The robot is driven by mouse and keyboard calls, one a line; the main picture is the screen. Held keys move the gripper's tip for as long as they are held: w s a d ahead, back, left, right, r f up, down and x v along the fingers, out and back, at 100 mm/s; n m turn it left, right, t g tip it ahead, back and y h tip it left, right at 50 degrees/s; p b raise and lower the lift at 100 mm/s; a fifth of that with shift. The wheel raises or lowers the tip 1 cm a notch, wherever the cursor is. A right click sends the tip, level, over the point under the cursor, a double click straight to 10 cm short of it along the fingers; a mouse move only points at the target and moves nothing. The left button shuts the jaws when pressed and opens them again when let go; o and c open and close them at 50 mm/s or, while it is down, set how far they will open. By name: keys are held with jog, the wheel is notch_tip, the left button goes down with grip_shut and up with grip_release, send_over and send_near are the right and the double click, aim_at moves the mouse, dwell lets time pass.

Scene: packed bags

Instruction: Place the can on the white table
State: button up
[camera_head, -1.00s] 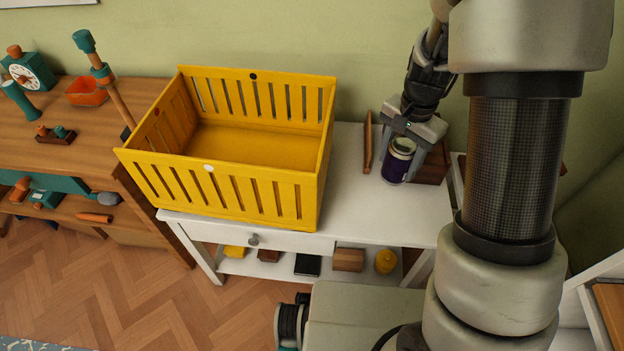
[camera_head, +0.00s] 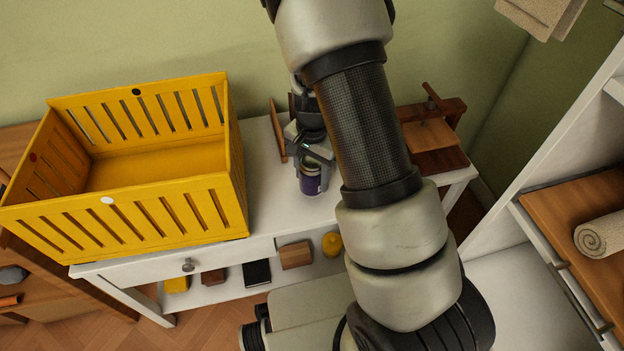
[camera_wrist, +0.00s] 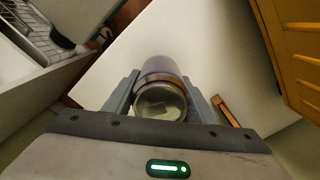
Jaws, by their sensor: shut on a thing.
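A purple can (camera_head: 311,180) with a silver top is between the fingers of my gripper (camera_head: 313,162), over the white table (camera_head: 272,200). In the wrist view the can (camera_wrist: 161,88) sits between both fingertips, and my gripper (camera_wrist: 160,100) is shut on it. The can looks upright in the head view. I cannot tell whether its base touches the white tabletop (camera_wrist: 200,45). My arm hides part of the table to the right of the can.
A large yellow slatted crate (camera_head: 150,205) stands on the table's left part. A thin wooden piece (camera_head: 278,130) stands just left of the gripper. Wooden items (camera_head: 436,135) are at the table's right end. White shelving (camera_head: 545,150) stands at the right. Bare tabletop lies between crate and can.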

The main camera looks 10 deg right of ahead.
jog(key=shift+f, duration=0.45)
jog(key=shift+f, duration=0.2)
jog(key=o, duration=1.4)
jog(key=shift+c, duration=0.2)
